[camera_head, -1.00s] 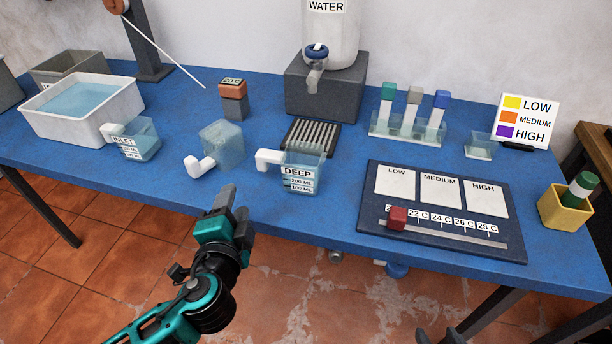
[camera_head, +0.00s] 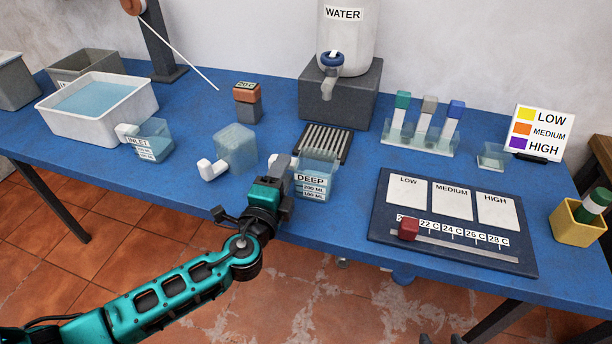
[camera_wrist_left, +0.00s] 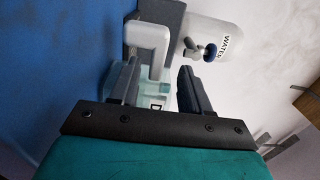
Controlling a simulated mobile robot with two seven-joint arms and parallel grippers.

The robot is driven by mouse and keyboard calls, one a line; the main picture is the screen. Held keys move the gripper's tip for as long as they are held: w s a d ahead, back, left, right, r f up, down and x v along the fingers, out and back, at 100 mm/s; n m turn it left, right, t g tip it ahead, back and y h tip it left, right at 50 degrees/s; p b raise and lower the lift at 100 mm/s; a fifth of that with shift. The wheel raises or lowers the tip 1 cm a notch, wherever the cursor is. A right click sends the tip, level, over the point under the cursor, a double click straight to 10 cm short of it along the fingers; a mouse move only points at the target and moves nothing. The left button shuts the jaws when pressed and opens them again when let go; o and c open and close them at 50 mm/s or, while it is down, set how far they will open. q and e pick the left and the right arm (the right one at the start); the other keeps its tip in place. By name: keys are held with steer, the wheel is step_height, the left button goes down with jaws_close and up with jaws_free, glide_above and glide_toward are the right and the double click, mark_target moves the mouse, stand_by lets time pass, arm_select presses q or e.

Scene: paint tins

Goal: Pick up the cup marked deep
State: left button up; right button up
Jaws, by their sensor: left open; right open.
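The clear cup marked DEEP (camera_head: 315,178) stands upright near the table's front edge. In the left wrist view the white handle (camera_wrist_left: 148,38) and the cup's clear body (camera_wrist_left: 153,92) show between the open fingers (camera_wrist_left: 157,88). I cannot tell whether the fingers touch it. My right gripper (camera_head: 440,339) shows only its dark fingertips at the bottom edge of the head view, open, below the table front.
A clear cup (camera_head: 236,148) with a white handle stands just left, and the INLET cup (camera_head: 153,141) beyond it. A ridged rack (camera_head: 322,141) and the water dispenser (camera_head: 345,45) stand behind. A dark board (camera_head: 450,222) with a red slider lies to the right.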

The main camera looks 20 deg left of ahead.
mark_target(314, 170)
arm_select(q)
steer(key=w, duration=0.4)
steer(key=shift+w+d+f, duration=0.1)
steer(key=shift+w+f, duration=0.1)
steer(key=shift+w, duration=0.2)
steer(key=shift+c, duration=0.2)
jaws_close()
